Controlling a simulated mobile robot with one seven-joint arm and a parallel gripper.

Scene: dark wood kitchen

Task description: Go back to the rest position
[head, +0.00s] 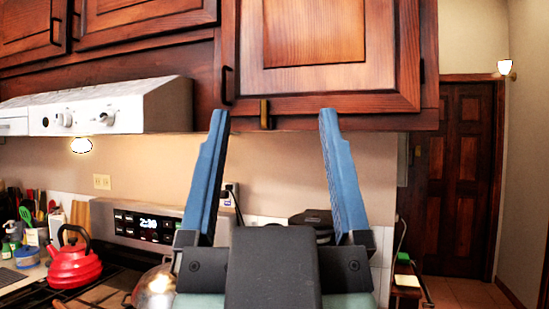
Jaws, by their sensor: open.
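My gripper (272,118) is in the lower middle of the head view, pointing up and away. Its two blue fingers are spread wide apart with nothing between them. The fingertips overlap the lower edge of a dark wood upper cabinet door (318,45) in the picture. I cannot tell how far they are from it. The door looks closed and has a dark handle (226,86) at its lower left.
A white range hood (115,108) hangs at left. Below it are a stove panel (140,226), a red kettle (75,262) and a partly hidden metal pot (155,288). A utensil holder (37,236) stands at far left. A dark door (455,180) and open floor lie at right.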

